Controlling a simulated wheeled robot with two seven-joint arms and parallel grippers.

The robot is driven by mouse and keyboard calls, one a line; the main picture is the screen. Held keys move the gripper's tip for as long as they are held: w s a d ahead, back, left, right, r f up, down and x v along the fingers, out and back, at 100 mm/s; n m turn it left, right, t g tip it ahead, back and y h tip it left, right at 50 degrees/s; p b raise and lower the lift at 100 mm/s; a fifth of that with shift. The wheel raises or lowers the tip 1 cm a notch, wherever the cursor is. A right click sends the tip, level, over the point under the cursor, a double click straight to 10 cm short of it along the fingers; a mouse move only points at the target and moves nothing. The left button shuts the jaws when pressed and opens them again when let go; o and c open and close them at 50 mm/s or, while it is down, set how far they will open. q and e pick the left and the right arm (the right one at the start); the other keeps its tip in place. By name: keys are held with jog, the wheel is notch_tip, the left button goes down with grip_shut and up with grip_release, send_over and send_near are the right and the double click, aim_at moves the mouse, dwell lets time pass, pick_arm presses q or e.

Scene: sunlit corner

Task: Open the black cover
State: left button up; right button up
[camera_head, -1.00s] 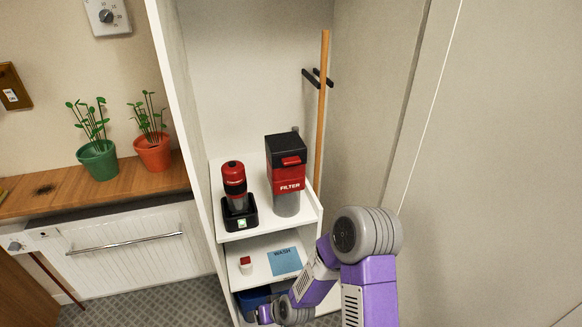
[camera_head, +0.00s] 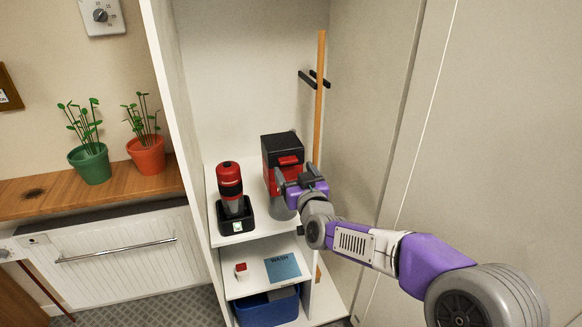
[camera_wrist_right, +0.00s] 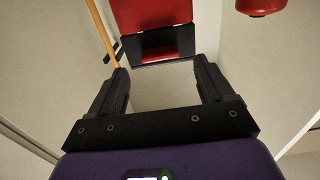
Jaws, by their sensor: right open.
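The black cover (camera_head: 283,146) sits closed on top of the red filter box (camera_head: 268,178), on the upper shelf of the cabinet. A red tab (camera_head: 290,160) is on the cover's front. My right gripper (camera_head: 293,178) is just in front of the box and hides its label and much of its lower part. In the right wrist view the open, empty fingers (camera_wrist_right: 161,72) point at the black part with its red tab (camera_wrist_right: 160,52), with a gap between; the red box (camera_wrist_right: 150,12) shows above it. My left gripper is not in view.
A red and black hand-held device (camera_head: 230,185) stands in a black dock (camera_head: 236,222) left of the box. A wooden pole (camera_head: 320,100) stands behind on the right. The lower shelf holds a blue card (camera_head: 282,268); a blue bin (camera_head: 265,309) is below.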

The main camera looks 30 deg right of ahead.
aim_at(289, 163)
jog(key=shift+x, duration=1.9)
